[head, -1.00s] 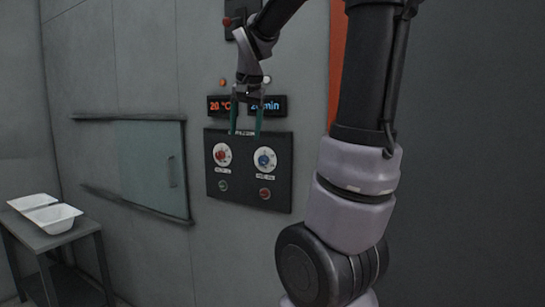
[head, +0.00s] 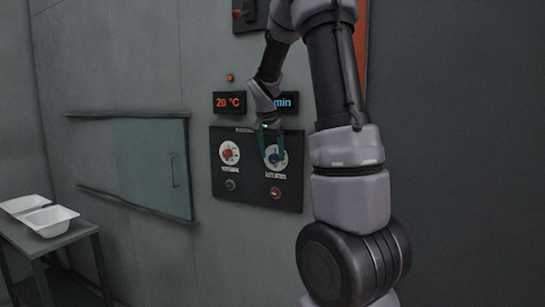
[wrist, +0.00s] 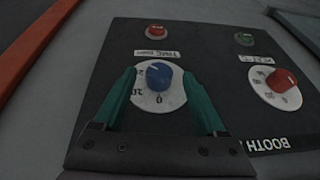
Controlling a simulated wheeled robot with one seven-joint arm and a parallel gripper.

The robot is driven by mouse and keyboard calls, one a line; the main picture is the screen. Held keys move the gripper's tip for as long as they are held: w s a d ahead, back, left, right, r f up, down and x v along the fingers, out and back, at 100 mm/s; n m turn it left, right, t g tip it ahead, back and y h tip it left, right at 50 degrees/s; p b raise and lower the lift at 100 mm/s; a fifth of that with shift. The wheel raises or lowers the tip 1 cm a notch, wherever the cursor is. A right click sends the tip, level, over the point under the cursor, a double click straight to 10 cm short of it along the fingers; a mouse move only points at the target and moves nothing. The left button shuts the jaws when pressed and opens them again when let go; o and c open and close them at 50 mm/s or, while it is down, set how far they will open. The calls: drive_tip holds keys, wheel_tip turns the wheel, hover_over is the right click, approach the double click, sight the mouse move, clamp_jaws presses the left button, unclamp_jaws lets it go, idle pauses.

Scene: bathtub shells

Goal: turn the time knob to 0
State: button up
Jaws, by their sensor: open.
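The time knob (wrist: 158,75) is blue, on a white dial (wrist: 146,101) under an upside-down label in the wrist view. A pale mark on it points to the upper left there, away from the 0 at the dial's bottom. In the head view the blue knob (head: 274,157) is on the right of the dark panel (head: 250,180). My gripper (wrist: 158,78) is open, its green fingers on either side of the knob. The head view shows my gripper (head: 272,150) at the same dial. I cannot tell whether the fingers touch the knob.
A red knob (head: 229,153) is left of the blue one. Green (head: 231,185) and red (head: 276,193) buttons lie below. A 20 °C display (head: 229,102) and partly hidden min display (head: 287,102) are above. White trays (head: 48,220) stand on a table at left.

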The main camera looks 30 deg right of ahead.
drive_tip(key=shift+w+d+f, duration=0.15)
drive_tip(key=shift+d+f, duration=0.05)
drive_tip(key=shift+f, duration=0.45)
clamp_jaws()
